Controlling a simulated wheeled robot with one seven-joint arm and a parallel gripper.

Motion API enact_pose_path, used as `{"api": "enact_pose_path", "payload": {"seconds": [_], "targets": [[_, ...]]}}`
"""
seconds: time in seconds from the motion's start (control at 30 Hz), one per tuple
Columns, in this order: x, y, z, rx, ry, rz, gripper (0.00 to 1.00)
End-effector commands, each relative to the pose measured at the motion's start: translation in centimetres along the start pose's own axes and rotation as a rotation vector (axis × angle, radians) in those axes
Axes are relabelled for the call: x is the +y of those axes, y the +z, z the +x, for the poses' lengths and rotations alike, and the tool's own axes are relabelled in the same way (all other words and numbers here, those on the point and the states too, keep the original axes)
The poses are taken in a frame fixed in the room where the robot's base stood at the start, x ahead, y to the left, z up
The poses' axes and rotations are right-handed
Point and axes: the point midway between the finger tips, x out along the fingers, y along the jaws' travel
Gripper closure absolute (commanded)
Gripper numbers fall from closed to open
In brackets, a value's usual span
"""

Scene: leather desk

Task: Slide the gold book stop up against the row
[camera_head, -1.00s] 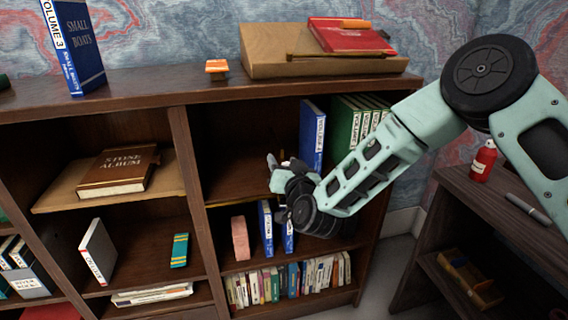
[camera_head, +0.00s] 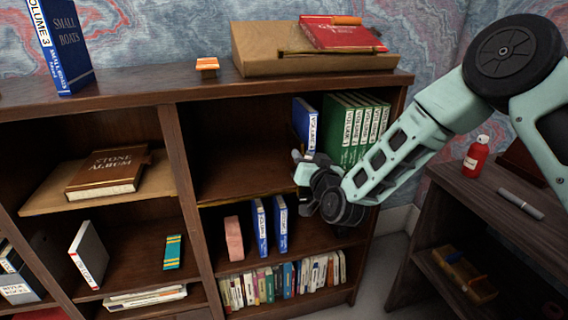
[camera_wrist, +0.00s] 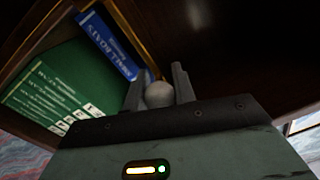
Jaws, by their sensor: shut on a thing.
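The row on the upper right shelf is a blue volume (camera_head: 305,125) at its left end and several green volumes (camera_head: 352,128) beside it. My gripper (camera_head: 297,160) is just left of and in front of the blue volume, low near the shelf board. In the wrist view my gripper (camera_wrist: 160,88) is shut on a rounded greyish knob (camera_wrist: 158,95). A thin gold strip, seemingly the gold book stop (camera_wrist: 128,28), runs from there alongside the blue book (camera_wrist: 108,45). Whether it touches the book I cannot tell. In the head view my wrist hides most of the stop.
The shelf board (camera_head: 235,185) left of my gripper is bare. The upright divider (camera_head: 185,165) bounds it at left. Below stand a pink block (camera_head: 234,238) and two blue books (camera_head: 270,226). A dark side desk (camera_head: 490,195) with a red bottle (camera_head: 476,157) is at right.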

Motion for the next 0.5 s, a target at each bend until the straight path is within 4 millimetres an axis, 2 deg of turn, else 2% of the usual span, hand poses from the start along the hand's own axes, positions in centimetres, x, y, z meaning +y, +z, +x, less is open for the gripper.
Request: {"api": "enact_pose_path", "payload": {"seconds": [0.03,0.2,0.3,0.5], "targets": [[1.5,-0.3,-0.1,0.002,0.005,-0.004,1.00],[5.3,-1.5,-0.3,0.002,0.004,-0.003,1.00],[7.0,-2.0,-0.5,0.002,0.004,-0.002,1.00],[8.9,-2.7,-0.6,0.001,0.003,-0.001,1.00]]}}
